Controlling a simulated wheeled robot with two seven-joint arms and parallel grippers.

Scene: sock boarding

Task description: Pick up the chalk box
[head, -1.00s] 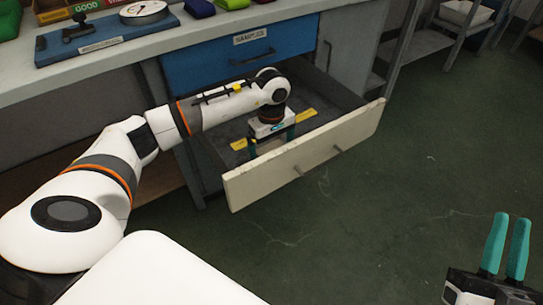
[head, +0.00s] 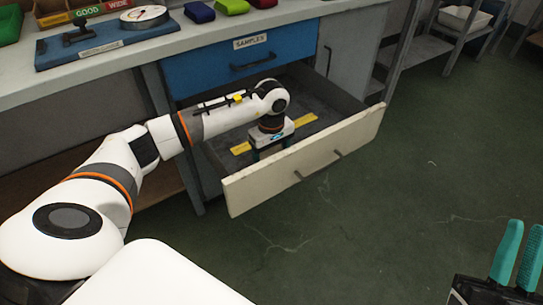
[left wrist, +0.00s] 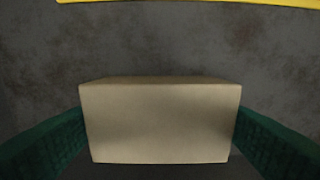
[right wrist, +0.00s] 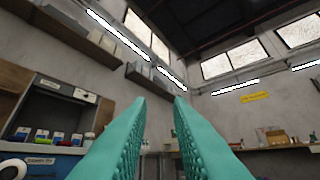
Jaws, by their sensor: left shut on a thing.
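The chalk box (left wrist: 160,122) shows in the left wrist view as a plain beige block with no readable label. My left gripper (head: 270,150) reaches down into the open drawer (head: 300,165). Its teal fingers stand on both sides of the box, shut on it. In the head view the box cannot be made out behind the gripper and the drawer front. My right gripper (head: 517,255) is empty over the floor at the lower right. In the right wrist view its teal fingers (right wrist: 159,100) are apart with a gap between them.
A yellow strip (head: 302,121) lies across the grey drawer floor and shows along the top of the left wrist view (left wrist: 200,3). A blue drawer labelled SAMPLES (head: 240,60) is above. The bench top (head: 205,38) overhangs behind. Green floor (head: 420,180) is clear at right.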

